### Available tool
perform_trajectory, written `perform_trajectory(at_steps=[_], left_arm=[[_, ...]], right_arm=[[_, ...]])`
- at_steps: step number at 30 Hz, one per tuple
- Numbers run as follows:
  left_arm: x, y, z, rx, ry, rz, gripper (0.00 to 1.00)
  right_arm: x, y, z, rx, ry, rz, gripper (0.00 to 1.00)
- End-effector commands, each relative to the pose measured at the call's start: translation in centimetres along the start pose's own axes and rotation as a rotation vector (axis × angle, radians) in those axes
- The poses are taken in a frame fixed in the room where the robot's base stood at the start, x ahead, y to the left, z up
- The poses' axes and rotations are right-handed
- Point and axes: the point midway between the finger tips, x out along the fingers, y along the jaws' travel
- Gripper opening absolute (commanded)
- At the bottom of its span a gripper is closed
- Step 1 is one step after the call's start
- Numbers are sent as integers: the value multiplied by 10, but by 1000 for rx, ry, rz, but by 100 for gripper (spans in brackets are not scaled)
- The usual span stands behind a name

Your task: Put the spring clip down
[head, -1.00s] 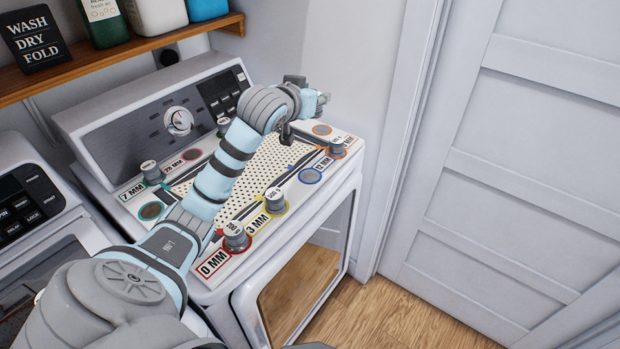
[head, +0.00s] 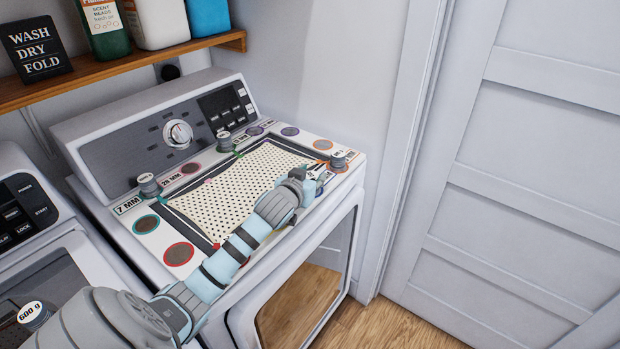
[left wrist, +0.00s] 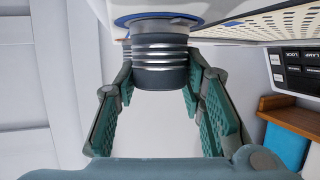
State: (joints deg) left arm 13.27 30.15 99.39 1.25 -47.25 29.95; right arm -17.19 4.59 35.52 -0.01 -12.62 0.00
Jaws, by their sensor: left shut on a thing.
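I take the spring clip to be the dark grey cylinder with silver rings (left wrist: 160,60) in the left wrist view. It stands between the teal fingers of my left gripper (left wrist: 160,85), which is shut on it near the fingertips. The blue-rimmed disc (left wrist: 160,19) is at its lower end, as this view is upside down; I cannot tell whether they touch. In the head view my left gripper (head: 312,176) is low over the front right of the dryer top (head: 150,250), and the clip is mostly hidden. My right gripper is not in view.
Grey labelled pieces stand at the orange ring (head: 338,160), the back edge (head: 224,142) and the 7 MM mark (head: 148,185). A perforated plate (head: 240,185) fills the middle. A shelf (head: 120,68) with bottles hangs behind.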

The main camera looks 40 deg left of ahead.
Motion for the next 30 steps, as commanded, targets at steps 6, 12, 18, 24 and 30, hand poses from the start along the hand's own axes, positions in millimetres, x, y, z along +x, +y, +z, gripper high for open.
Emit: perform_trajectory(at_steps=[6, 12, 18, 24, 30], left_arm=[[0, 0, 1, 0, -1, 0, 39], [0, 0, 0, 0, -1, 0, 56], [0, 0, 0, 0, -1, 0, 56], [-18, -1, -2, 4, -1, -1, 56], [-67, 0, -3, 6, -1, 1, 56]], right_arm=[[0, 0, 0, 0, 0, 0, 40], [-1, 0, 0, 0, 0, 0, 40], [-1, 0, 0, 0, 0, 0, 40], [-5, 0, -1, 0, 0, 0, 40], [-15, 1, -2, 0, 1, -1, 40]])
